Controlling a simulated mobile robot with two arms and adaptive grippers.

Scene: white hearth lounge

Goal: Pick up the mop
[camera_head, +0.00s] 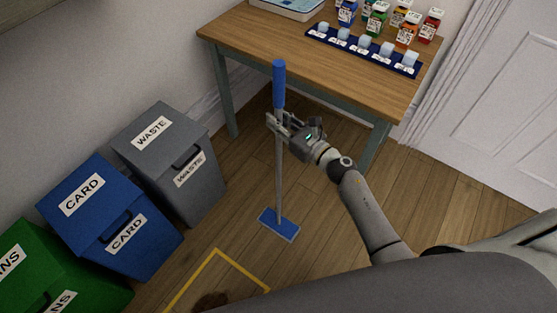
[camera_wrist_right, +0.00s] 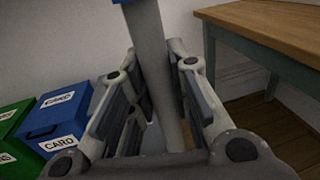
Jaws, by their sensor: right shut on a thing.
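The mop (camera_head: 279,180) stands upright on the wooden floor, with a blue grip at the top, a thin grey pole and a flat blue head (camera_head: 278,225). My right gripper (camera_head: 279,127) is shut on the pole just below the blue grip. In the right wrist view the grey pole (camera_wrist_right: 154,60) runs between the two fingers of my right gripper (camera_wrist_right: 155,95). The mop head appears to rest on the floor, though a small gap cannot be ruled out. My left gripper is not in view.
Grey waste (camera_head: 190,190), blue card (camera_head: 110,215) and green (camera_head: 60,275) bins line the left wall. A wooden table (camera_head: 300,60) with bottles and a blue rack (camera_head: 340,45) stands behind the mop. Floor at right is clear.

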